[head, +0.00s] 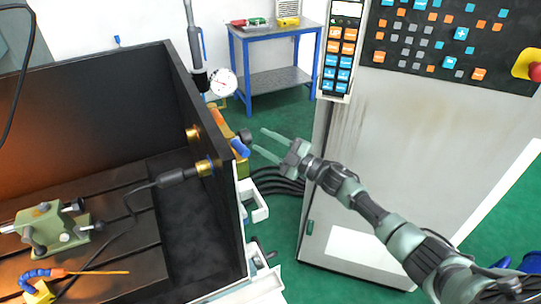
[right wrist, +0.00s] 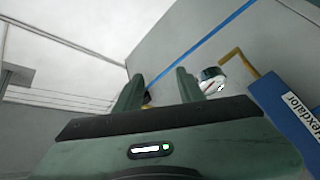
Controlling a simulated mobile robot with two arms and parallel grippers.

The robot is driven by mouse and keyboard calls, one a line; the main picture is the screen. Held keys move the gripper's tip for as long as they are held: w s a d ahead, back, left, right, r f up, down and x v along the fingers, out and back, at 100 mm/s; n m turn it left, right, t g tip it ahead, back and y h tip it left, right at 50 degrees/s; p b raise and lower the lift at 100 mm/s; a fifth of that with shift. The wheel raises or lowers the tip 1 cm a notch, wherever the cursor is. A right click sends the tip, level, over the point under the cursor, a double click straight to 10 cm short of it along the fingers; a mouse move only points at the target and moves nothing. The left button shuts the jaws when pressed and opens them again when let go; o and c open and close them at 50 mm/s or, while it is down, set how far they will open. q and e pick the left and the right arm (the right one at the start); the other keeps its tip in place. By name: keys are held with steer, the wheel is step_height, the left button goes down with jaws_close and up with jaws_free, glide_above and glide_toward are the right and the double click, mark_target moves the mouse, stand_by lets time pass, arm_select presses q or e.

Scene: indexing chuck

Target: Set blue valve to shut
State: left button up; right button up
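The blue valve handle (head: 240,148) sits on the outer right side of the dark machine enclosure, next to a yellow-orange fitting and a dark round knob (head: 245,135). The handle lies tilted in the picture. My right gripper (head: 260,140) is just right of it, fingers pointing left toward it, spread apart and empty. The handle looks apart from the fingers. In the right wrist view the two green fingers (right wrist: 156,80) are open, with a small yellow-orange bit showing between them. I cannot make out the blue handle there. My left gripper is not in view.
A dial gauge (head: 222,83) stands above the valve on the enclosure edge. A grey control cabinet (head: 400,150) is at the right, with a hanging keypad (head: 341,50). Black hoses (head: 275,182) run below the gripper. A blue workbench (head: 275,60) stands behind. An enclosure wall (head: 205,130) borders the left.

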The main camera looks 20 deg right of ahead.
steer(key=shift+s+d+f+m+h, duration=0.15)
steer(key=shift+f+m+h, duration=0.25)
steer(key=shift+f, duration=0.5)
steer(key=shift+d+f+m+h, duration=0.3)
steer(key=shift+f+m+h, duration=0.1)
steer(key=shift+f, duration=0.5)
steer(key=shift+s+d+f+m+h, duration=0.1)
steer(key=shift+d+f+m+h, duration=0.2)
steer(key=shift+f, duration=0.6)
steer(key=shift+a, duration=0.1)
